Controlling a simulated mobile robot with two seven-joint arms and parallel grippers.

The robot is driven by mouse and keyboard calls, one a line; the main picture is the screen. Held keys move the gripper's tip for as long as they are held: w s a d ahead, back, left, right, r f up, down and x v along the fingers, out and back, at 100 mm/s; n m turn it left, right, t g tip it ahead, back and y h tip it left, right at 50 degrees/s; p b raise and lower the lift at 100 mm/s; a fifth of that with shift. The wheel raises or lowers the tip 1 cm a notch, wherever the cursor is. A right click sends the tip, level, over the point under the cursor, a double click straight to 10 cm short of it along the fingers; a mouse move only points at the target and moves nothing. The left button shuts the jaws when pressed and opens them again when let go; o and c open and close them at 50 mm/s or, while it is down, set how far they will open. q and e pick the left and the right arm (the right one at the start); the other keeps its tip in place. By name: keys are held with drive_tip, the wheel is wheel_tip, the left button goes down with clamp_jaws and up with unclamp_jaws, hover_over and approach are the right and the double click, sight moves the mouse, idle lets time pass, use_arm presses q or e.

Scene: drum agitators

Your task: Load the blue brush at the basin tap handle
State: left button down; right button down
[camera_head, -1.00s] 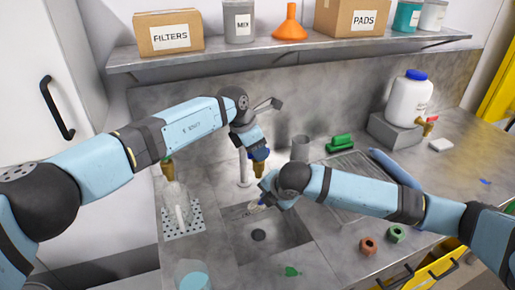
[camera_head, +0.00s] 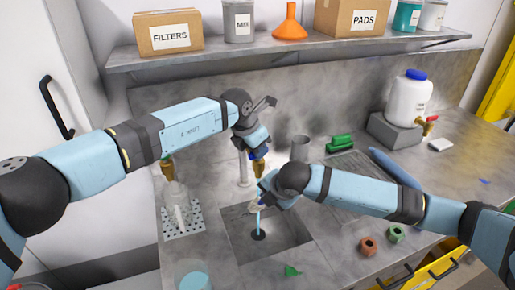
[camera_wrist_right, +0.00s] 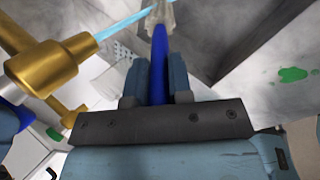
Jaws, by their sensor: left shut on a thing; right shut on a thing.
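The brass basin tap (camera_head: 258,167) stands behind the sunken basin (camera_head: 290,237). My left gripper (camera_head: 257,148) is shut at the top of the tap, on what looks like its blue handle; the grip is partly hidden. A light blue stream (camera_head: 259,222) falls from the tap toward the drain. My right gripper (camera_head: 268,190) is over the basin. In the right wrist view, its fingers (camera_wrist_right: 157,80) are shut on the blue brush handle (camera_wrist_right: 160,55). The pale bristles (camera_wrist_right: 162,14) are at the top edge there, and the stream meets or passes close by them.
A clear bottle (camera_head: 175,196) stands on a perforated mat at left. A container with blue liquid (camera_head: 192,277) is at the front. Brown (camera_head: 368,245) and green (camera_head: 396,234) nuts lie right of the basin. A white jug (camera_head: 408,98) with a tap stands at the back right.

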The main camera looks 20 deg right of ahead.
use_arm(q)
drive_tip(key=c, duration=1.1)
unclamp_jaws()
drive_tip(key=shift+c, duration=0.2)
drive_tip(key=v, duration=1.2)
drive_tip(key=shift+a, duration=0.1)
